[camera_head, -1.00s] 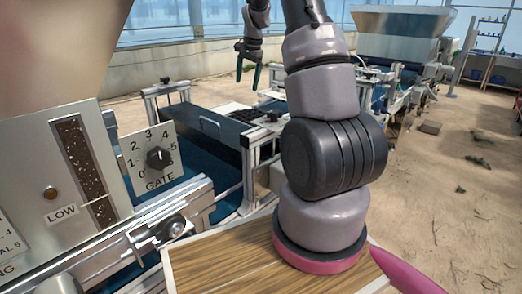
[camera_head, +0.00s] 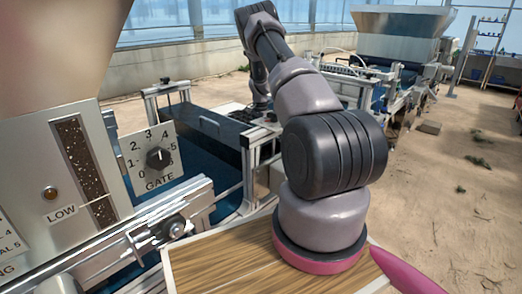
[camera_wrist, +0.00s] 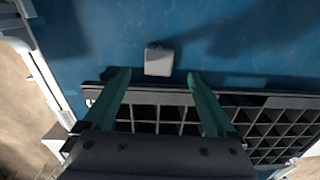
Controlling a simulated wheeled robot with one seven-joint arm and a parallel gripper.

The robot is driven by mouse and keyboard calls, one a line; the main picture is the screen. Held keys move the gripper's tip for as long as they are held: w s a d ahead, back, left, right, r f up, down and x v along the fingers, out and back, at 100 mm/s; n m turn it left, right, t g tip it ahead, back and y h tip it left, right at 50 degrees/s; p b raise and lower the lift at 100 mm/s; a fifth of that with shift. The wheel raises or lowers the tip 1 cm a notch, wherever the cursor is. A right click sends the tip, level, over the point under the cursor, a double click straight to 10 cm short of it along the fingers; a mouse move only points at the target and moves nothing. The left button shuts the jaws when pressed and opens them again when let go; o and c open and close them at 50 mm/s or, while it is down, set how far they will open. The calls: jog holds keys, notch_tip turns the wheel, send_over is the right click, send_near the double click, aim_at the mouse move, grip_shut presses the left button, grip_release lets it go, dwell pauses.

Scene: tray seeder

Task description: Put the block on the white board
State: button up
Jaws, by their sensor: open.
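My gripper (camera_wrist: 157,76) is open above the tray's edge. Its two green fingers are spread wide, and the block shows just ahead of the gap between the fingertips. Nothing is held. In the head view, the gripper and the block are hidden behind my arm and the machine. I cannot pick out the white board with certainty in either view.
The dark cell tray (camera_wrist: 262,127) lies under my fingers and runs to the right. A metal side rail (camera_wrist: 42,75) edges the belt at the left. In the head view, a dark cover (camera_head: 205,135) and a gate dial panel (camera_head: 152,158) stand left of my arm.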

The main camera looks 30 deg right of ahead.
notch_tip(320, 180, down, 6)
jog(key=shift+s+f, duration=0.1)
grip_shut()
dwell(0.4)
